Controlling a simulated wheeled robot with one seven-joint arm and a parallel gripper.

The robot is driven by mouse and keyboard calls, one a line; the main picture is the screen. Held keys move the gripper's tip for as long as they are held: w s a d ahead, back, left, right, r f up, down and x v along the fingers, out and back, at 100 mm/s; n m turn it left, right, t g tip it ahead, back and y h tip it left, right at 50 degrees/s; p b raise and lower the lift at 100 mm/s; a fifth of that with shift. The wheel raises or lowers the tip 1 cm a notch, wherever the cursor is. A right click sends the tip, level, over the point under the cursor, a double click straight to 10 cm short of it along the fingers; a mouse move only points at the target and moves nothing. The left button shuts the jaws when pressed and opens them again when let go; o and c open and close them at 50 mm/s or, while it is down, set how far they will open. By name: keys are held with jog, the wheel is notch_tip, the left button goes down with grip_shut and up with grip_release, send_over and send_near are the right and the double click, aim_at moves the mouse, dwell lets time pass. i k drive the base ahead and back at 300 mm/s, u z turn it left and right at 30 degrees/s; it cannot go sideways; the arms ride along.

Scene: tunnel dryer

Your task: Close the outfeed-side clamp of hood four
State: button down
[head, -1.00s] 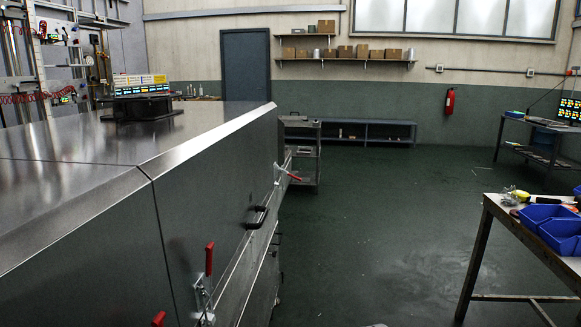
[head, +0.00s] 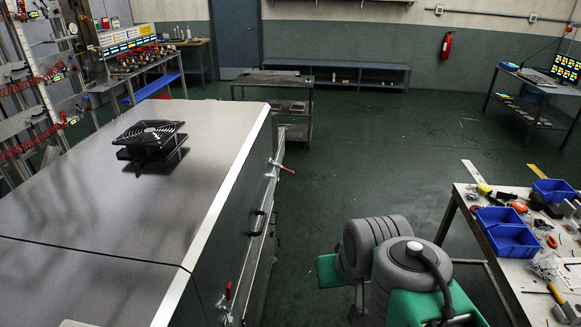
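A long metal dryer hood (head: 110,212) fills the left of the head view, with a dark seam across its top. A clamp with a red handle (head: 283,167) sits on its side face near the far end, and the handle sticks outward to the right. A nearer clamp with a red handle (head: 229,291) stands about upright against the side, low in the view. Black pull handles (head: 258,222) sit between them. No hood number is readable. My gripper is not in view; only grey and green links of my arm show at lower right, apart from the hood.
A black fan unit (head: 150,140) stands on the hood top. A workbench (head: 520,270) with blue bins and tools is at right. A metal cart (head: 285,100) stands beyond the hood's far end. Green floor between hood and bench is clear beyond my arm.

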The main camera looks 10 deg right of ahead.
aim_at(278, 165)
jog(key=z, duration=1)
jog(key=i, duration=2.65)
jog(key=u, duration=3.8)
jog(key=i, duration=0.45)
